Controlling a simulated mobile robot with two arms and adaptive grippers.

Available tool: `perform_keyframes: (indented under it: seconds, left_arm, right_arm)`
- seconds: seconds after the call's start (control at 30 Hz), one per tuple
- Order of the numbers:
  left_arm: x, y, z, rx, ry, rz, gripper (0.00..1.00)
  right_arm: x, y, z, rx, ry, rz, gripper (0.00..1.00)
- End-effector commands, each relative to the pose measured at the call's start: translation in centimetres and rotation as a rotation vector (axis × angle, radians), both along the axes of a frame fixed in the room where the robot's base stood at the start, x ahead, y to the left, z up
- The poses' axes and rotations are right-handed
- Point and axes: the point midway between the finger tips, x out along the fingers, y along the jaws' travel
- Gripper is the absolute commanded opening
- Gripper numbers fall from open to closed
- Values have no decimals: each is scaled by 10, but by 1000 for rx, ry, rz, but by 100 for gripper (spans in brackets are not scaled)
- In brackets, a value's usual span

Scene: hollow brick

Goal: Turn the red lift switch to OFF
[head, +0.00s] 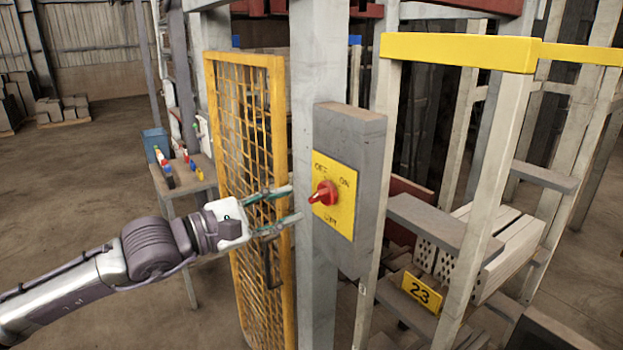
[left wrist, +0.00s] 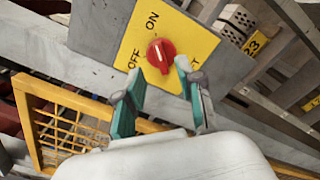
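The red lift switch (head: 325,193) is a round knob on a yellow plate (head: 346,212) marked OFF and ON, fixed to a grey box (head: 371,140) on a post. In the left wrist view the knob (left wrist: 161,54) shows a pale mark; I cannot tell surely which label it points to. My left gripper (head: 296,203) is open and empty, its fingertips just short of the knob in the head view. In the left wrist view its two green-padded fingers (left wrist: 158,72) stand apart, with the knob just beyond the gap between them. My right gripper is not in view.
A yellow mesh gate (head: 250,130) stands left of the post, close behind my left gripper. Right of the box are a rack with hollow bricks (head: 490,250) and a yellow 23 sign (head: 421,292). A small table (head: 180,180) with tools stands further back.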

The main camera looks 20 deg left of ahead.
Motion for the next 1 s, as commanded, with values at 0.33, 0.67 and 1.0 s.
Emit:
perform_keyframes:
  seconds: [0.33, 0.67, 1.0]
  left_arm:
    - [39, -31, 4, -2, 1, -1, 38]
    - [46, -37, -1, 1, -1, -1, 38]
    - [46, -37, 0, 1, -1, -1, 0]
  right_arm:
    - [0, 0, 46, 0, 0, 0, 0]
    - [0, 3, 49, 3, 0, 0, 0]
    - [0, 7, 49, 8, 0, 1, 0]
